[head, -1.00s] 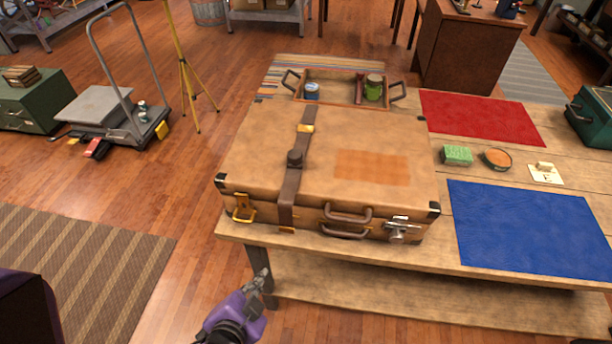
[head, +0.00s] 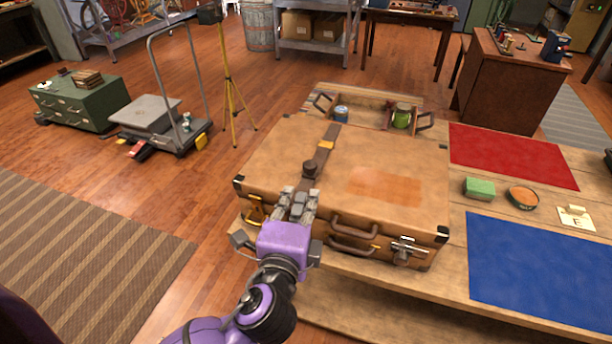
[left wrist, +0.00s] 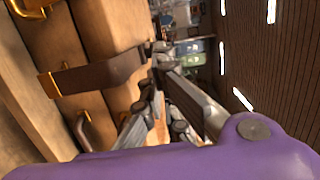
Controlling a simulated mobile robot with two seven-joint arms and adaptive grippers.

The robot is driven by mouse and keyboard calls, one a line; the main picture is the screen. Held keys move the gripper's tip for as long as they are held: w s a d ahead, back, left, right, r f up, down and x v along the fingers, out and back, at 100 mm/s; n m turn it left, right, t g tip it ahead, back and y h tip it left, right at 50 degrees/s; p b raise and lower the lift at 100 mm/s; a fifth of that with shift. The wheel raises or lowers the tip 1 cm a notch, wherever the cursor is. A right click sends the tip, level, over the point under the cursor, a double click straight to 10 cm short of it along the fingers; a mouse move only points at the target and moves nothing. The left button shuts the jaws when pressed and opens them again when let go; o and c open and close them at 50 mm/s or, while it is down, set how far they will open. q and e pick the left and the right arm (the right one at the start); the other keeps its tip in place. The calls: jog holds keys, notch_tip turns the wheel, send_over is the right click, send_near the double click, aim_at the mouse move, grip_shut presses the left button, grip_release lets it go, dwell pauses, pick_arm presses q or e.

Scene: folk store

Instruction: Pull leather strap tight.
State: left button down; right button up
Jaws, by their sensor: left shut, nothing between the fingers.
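A tan suitcase (head: 270,150) lies flat on the wooden table. A brown leather strap (head: 323,155) with a gold buckle (head: 326,145) and a dark knob (head: 310,169) runs over its lid towards the front. My left gripper (head: 301,192) is at the front edge of the suitcase and hides the lower strap in the head view. Its fingers are shut with nothing between them. In the left wrist view the strap (left wrist: 100,73) lies just left of the fingers (left wrist: 152,85); I cannot tell whether they touch it. My right gripper is not in view.
The suitcase front has brown handles (head: 352,243), a silver latch (head: 403,249) and a gold latch (head: 254,211). An open wooden tray (head: 372,113) with jars stands behind it. Blue (head: 540,258) and red (head: 512,155) mats lie to the right.

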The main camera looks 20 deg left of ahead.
aim_at(312, 166)
pick_arm(q)
jog(key=w, duration=0.6)
jog(key=shift+a+f+p, duration=0.2)
jog(key=shift+a+p, duration=0.15)
jog(key=shift+w+f, duration=0.1)
jog(key=shift+w, duration=0.5)
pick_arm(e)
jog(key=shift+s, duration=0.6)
pick_arm(q)
jog(key=w, duration=0.4)
jog(key=shift+w, duration=0.2)
jog(key=shift+s, duration=0.1)
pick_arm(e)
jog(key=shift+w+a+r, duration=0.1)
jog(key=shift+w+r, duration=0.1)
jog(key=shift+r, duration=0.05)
